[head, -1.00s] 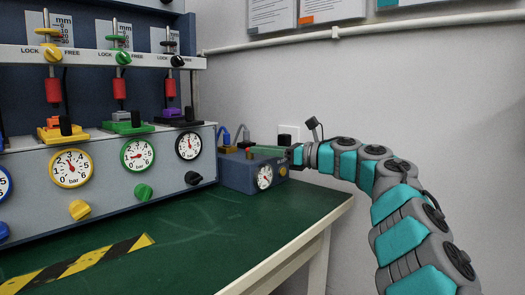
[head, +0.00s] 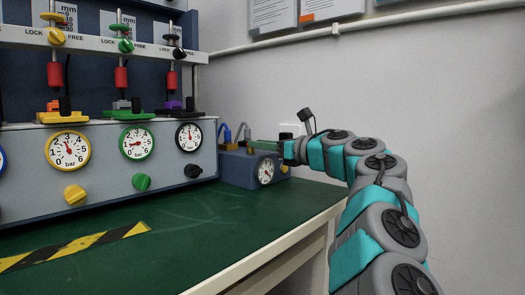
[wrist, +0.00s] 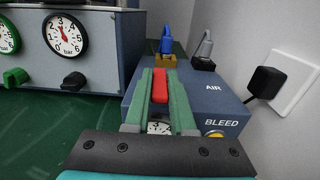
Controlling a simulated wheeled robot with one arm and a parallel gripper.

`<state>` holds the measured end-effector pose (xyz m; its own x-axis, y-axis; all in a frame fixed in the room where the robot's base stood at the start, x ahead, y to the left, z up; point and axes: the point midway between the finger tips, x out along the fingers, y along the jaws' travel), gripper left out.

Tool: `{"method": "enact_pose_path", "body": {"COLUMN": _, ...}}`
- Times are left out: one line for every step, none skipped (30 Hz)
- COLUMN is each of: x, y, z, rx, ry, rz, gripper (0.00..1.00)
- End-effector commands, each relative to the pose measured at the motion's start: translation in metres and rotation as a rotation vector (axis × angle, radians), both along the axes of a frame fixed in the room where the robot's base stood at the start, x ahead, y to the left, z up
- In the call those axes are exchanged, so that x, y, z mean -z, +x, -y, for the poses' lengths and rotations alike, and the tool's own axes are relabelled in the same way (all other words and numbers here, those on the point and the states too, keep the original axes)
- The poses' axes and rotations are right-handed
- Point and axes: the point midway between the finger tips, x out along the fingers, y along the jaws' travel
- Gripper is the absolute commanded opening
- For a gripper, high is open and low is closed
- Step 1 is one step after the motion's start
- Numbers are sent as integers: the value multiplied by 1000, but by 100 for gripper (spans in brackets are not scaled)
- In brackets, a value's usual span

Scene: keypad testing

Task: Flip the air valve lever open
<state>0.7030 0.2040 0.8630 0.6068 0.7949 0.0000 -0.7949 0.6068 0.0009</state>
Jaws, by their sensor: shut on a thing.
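The air valve's red lever (wrist: 160,86) lies between the green fingers of my gripper (wrist: 160,76) in the wrist view. The fingers are shut on it, one on each side. The lever points away from the camera, above the blue-grey box (wrist: 222,92) marked AIR and BLEED. In the head view, my gripper (head: 268,145) reaches over the top of this box (head: 237,170) from the right. The lever is hidden there by the fingers and box top. The box's small gauge (wrist: 159,128) is partly covered by my gripper in the wrist view.
A grey panel (head: 110,168) with several gauges and coloured knobs stands left of the box. Blue and grey hose fittings (wrist: 166,40) rise behind the lever. A black plug (wrist: 266,82) sits in the wall socket at right. The green bench top (head: 150,210) is mostly clear.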

Motion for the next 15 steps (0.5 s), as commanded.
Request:
{"method": "enact_pose_path", "body": {"x": 2, "y": 0, "z": -1, "rx": 11, "ry": -4, "rz": 0, "gripper": 0}}
{"method": "enact_pose_path", "body": {"x": 1, "y": -1, "z": -1, "rx": 16, "ry": -4, "rz": 1, "gripper": 0}}
{"method": "enact_pose_path", "body": {"x": 1, "y": -1, "z": -1, "rx": 21, "ry": -3, "rz": 1, "gripper": 0}}
{"method": "enact_pose_path", "body": {"x": 1, "y": -1, "z": -1, "rx": 23, "ry": -3, "rz": 1, "gripper": 0}}
{"method": "enact_pose_path", "body": {"x": 0, "y": -1, "z": -1, "rx": 25, "ry": -3, "rz": 1, "gripper": 0}}
{"method": "enact_pose_path", "body": {"x": 0, "y": -1, "z": -1, "rx": 26, "ry": -3, "rz": 2, "gripper": 0}}
{"method": "enact_pose_path", "body": {"x": 0, "y": -1, "z": -1, "rx": 27, "ry": -3, "rz": 2, "gripper": 0}}
{"method": "enact_pose_path", "body": {"x": 0, "y": -1, "z": -1, "rx": 27, "ry": -2, "rz": 1, "gripper": 0}}
{"method": "enact_pose_path", "body": {"x": 0, "y": -1, "z": -1, "rx": 27, "ry": -2, "rz": 1, "gripper": 0}}
{"method": "enact_pose_path", "body": {"x": 0, "y": -1, "z": -1, "rx": 26, "ry": -2, "rz": 1, "gripper": 0}}
{"method": "enact_pose_path", "body": {"x": 0, "y": -1, "z": -1, "rx": 26, "ry": -2, "rz": 1, "gripper": 0}}
{"method": "enact_pose_path", "body": {"x": 0, "y": -1, "z": -1, "rx": 26, "ry": -2, "rz": 1, "gripper": 0}}
{"method": "enact_pose_path", "body": {"x": 0, "y": -1, "z": -1, "rx": 26, "ry": -2, "rz": 1, "gripper": 0}}
{"method": "enact_pose_path", "body": {"x": 0, "y": -1, "z": -1, "rx": 26, "ry": -2, "rz": 1, "gripper": 0}}
{"method": "enact_pose_path", "body": {"x": 0, "y": -1, "z": -1, "rx": 26, "ry": -2, "rz": 1, "gripper": 26}}
